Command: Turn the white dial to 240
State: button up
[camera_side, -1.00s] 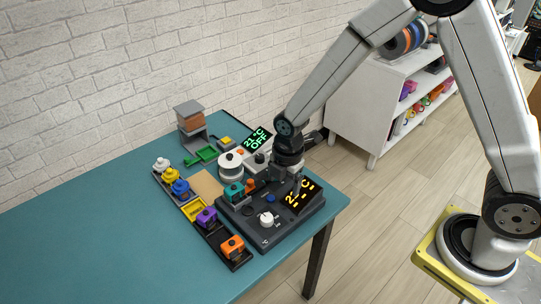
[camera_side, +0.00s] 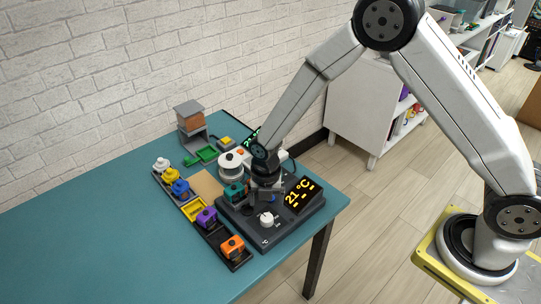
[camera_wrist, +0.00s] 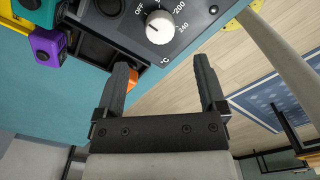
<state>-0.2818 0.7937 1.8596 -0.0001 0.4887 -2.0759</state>
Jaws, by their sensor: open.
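The white dial (camera_side: 266,219) sits upright on the front of a dark control unit (camera_side: 285,236). It also shows at the top of the wrist view (camera_wrist: 160,27), with the labels OFF, 200, 240 and °C around it. A small dark mark shows on its face; I cannot tell exactly which label it points at. The unit's display (camera_side: 302,194) reads 21 °C in yellow, with dashes below. My gripper (camera_wrist: 162,66) is open and empty. Its fingers are apart from the dial, which appears beyond the gap between their tips.
Left of the unit, a dark tray holds an orange block (camera_side: 232,247), a purple block (camera_side: 207,217) and other coloured blocks. A teal block (camera_side: 233,192) and a white round device (camera_side: 231,166) stand close to my gripper. The table's front left is clear.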

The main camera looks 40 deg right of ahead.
aim_at(267, 218)
jog(key=shift+f, duration=3.55)
grip_shut()
